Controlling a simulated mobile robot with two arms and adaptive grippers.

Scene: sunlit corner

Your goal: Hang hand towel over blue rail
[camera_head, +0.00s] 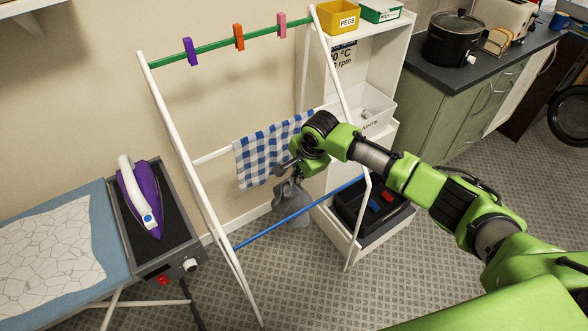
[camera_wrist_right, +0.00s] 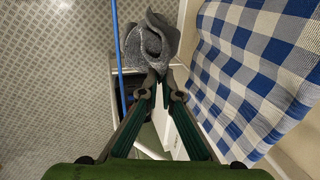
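The grey hand towel (camera_head: 289,197) hangs bunched from my right gripper (camera_head: 291,174). In the right wrist view the towel (camera_wrist_right: 152,42) is pinched between the fingertips (camera_wrist_right: 157,76), which are shut on it. The blue rail (camera_head: 262,233) is the low bar of the white drying rack. In the head view the towel's lower part overlaps the rail. My left gripper is not in view.
A blue-checked cloth (camera_head: 262,155) hangs on the rack's white middle rail, close beside my right gripper. The green top rail (camera_head: 213,46) carries pegs. A white shelf unit (camera_head: 375,70) stands behind right. An ironing board (camera_head: 75,215) with a purple iron (camera_head: 142,195) is at left.

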